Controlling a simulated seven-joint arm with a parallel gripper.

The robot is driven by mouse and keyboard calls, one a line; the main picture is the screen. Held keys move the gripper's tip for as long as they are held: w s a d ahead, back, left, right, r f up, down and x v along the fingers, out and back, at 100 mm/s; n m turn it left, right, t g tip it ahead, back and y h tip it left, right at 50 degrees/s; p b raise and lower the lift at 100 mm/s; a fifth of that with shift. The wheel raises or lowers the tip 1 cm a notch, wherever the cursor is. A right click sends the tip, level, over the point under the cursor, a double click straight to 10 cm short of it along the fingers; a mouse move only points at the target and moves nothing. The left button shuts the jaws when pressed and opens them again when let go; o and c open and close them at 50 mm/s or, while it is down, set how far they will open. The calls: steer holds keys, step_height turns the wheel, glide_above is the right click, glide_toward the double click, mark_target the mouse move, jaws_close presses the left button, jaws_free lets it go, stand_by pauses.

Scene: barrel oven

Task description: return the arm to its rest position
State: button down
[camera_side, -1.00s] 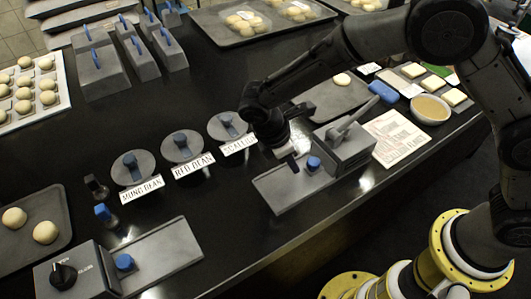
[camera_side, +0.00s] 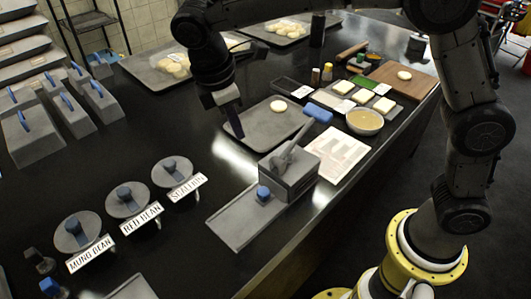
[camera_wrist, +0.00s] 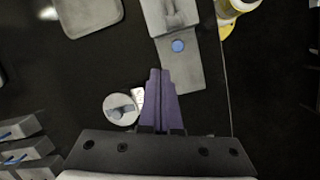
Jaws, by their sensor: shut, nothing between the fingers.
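My gripper (camera_side: 236,128) points down in the side view, above the black table. Its purple fingers are together with nothing between them. In the picture it overlaps the left edge of a grey tray (camera_side: 262,135) holding one dough ball (camera_side: 278,106). The wrist view shows the closed fingers (camera_wrist: 160,85) above the table, beside a round lid (camera_wrist: 113,102) with its white label. My arm reaches across the top of the side view from its yellow base at lower right.
A grey device (camera_side: 290,180) with a lever and a blue knob (camera_side: 263,193) stands at the table's front edge. Three labelled round lids (camera_side: 127,203) are at left. A bowl (camera_side: 364,121), a blue item (camera_side: 318,112) and a printed sheet (camera_side: 335,155) lie to the right.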

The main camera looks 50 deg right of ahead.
steer(key=s+d+r+m+t+y, duration=0.1)
steer(key=s+d+r+m, duration=0.2)
steer(key=s+d+r, duration=0.3)
steer(key=s+d+r+m+t+y, duration=0.1)
steer(key=s+d+r+m, duration=0.15)
steer(key=s+d, duration=0.4)
steer(key=s+d+f+m+t, duration=0.1)
steer(key=s+d+f+m, duration=0.1)
steer(key=s+f+m, duration=0.1)
steer(key=s+d+f+m+t+y, duration=0.1)
steer(key=s+d+f+m+t, duration=0.1)
steer(key=s+m, duration=0.3)
steer(key=shift+s+d+f, duration=0.45)
steer(key=shift+s+f, duration=0.25)
steer(key=shift+s, duration=0.55)
